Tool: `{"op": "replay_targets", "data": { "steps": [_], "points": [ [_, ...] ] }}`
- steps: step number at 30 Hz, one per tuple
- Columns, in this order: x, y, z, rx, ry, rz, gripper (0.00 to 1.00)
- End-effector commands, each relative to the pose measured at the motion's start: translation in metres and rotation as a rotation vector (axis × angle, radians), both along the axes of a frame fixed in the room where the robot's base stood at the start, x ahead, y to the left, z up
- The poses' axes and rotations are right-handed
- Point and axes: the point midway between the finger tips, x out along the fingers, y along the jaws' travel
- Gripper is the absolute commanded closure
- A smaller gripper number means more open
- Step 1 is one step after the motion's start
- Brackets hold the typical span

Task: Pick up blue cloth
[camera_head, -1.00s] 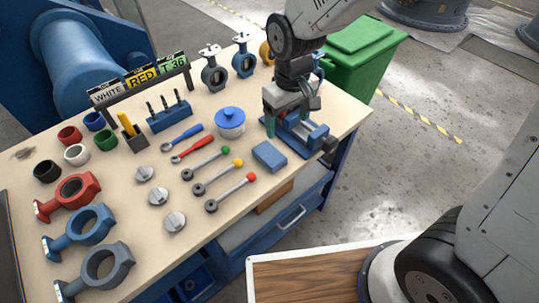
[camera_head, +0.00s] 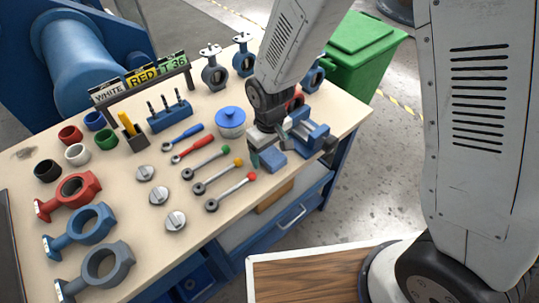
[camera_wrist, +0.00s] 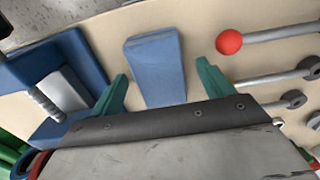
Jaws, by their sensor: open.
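The blue cloth (camera_head: 272,160) is a small folded block lying on the workbench, beside the blue vise. In the wrist view the cloth (camera_wrist: 156,68) lies ahead of and between the two green fingertips. In the wrist view my gripper (camera_wrist: 161,84) has one finger on each side of the cloth's near end. I cannot tell how high the fingers are above it. In the head view, my gripper partly hides the cloth.
The blue vise (camera_head: 306,138) stands close to the right of the cloth; it also shows at left in the wrist view (camera_wrist: 58,85). A red-knobbed lever (camera_head: 232,193) lies left of the cloth. A blue-lidded pot (camera_head: 230,122) stands behind. The bench's front edge is near.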

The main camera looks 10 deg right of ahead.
Motion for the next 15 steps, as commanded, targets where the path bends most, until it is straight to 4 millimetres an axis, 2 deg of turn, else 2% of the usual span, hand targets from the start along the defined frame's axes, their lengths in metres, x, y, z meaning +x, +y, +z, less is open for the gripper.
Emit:
{"op": "replay_targets", "data": {
  "steps": [4, 5, 9, 10, 15],
  "points": [
    [0.0001, -0.0001, 0.0001, 0.0, 0.0, 0.0, 0.2],
    [0.0001, -0.0001, 0.0002, 0.0, 0.0, 0.0, 0.23],
    [0.0001, -0.0001, 0.0003, 0.0, 0.0, 0.0, 0.62],
    [0.0, -0.0001, 0.0003, 0.0, 0.0, 0.0, 0.68],
    [0.0, -0.0001, 0.0004, 0.0, 0.0, 0.0, 0.68]
  ]
}}
